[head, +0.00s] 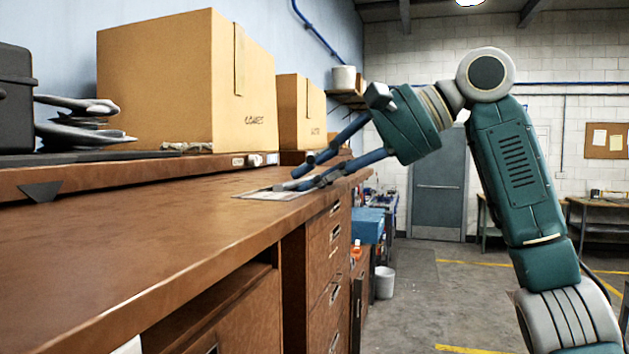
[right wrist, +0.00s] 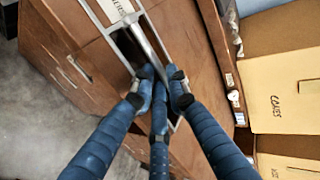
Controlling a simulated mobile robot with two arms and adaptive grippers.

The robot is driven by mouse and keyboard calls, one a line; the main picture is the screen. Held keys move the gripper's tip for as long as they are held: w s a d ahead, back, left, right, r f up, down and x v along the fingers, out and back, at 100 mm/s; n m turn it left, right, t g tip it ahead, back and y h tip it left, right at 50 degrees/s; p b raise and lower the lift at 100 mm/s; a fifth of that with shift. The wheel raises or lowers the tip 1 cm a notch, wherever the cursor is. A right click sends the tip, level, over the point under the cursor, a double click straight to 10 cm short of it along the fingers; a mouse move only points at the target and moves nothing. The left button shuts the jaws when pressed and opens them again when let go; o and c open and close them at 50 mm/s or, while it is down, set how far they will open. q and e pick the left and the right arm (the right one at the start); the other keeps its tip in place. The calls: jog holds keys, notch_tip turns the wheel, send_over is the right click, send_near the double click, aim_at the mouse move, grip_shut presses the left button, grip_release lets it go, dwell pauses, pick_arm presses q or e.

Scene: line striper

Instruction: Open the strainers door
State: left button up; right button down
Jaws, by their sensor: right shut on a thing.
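A metal-framed hatch (head: 268,194), seen as a flat pale panel, is set in the brown worktop in the head view. In the right wrist view, the metal frame (right wrist: 95,18) surrounds a white label (right wrist: 121,9) whose lettering is only partly readable; I take this to be the strainers door. My right gripper (head: 297,180) reaches down over the hatch from the right. In the right wrist view, its blue fingers (right wrist: 160,82) are shut on a thin metal bar (right wrist: 150,46) of the door. A dark gap shows beside the bar. My left gripper is out of view.
The long worktop (head: 150,235) is mostly bare. A large cardboard box (head: 180,85) and a smaller one (head: 298,112) stand on the back ledge. A black case (head: 14,100) is at far left. Drawers (head: 330,240) line the front, and the floor to the right is open.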

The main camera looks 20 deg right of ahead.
jog(key=shift+r, duration=0.6)
jog(key=c, duration=1.7)
grip_release()
jog(key=shift+s+d+r, duration=0.25)
jog(key=shift+d+r, duration=0.2)
jog(key=shift+d, duration=0.05)
jog(key=v, duration=0.5)
jog(key=f+v, duration=0.1)
jog(key=v, duration=0.4)
jog(key=shift+s+d, duration=0.3)
